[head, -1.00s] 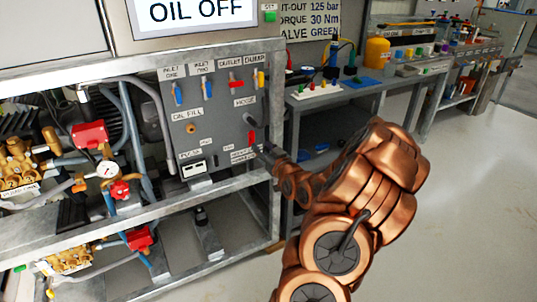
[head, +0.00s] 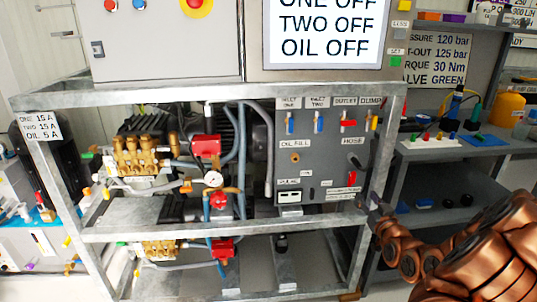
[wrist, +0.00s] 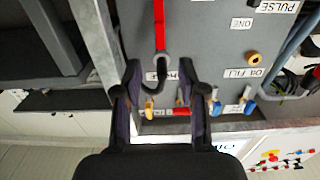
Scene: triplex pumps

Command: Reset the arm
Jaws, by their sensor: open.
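My arm reaches in from the lower right of the head view. My gripper (head: 374,203) is small there, in front of the right post of the steel frame, beside the lower right of the grey valve panel (head: 325,160). In the wrist view the picture is upside down, and my gripper's (wrist: 160,72) two dark fingers are spread apart. A red handle (wrist: 159,25) and a dark hooked piece show between or beyond the fingers. I cannot tell whether either finger touches them. The red handle (head: 351,179) also shows in the head view, low on the panel.
The steel frame (head: 215,97) holds brass pumps (head: 138,158), hoses and a gauge (head: 213,179). A screen (head: 325,30) above reads ONE OFF, TWO OFF, OIL OFF. A grey bench (head: 450,150) with tools stands to the right, behind my arm.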

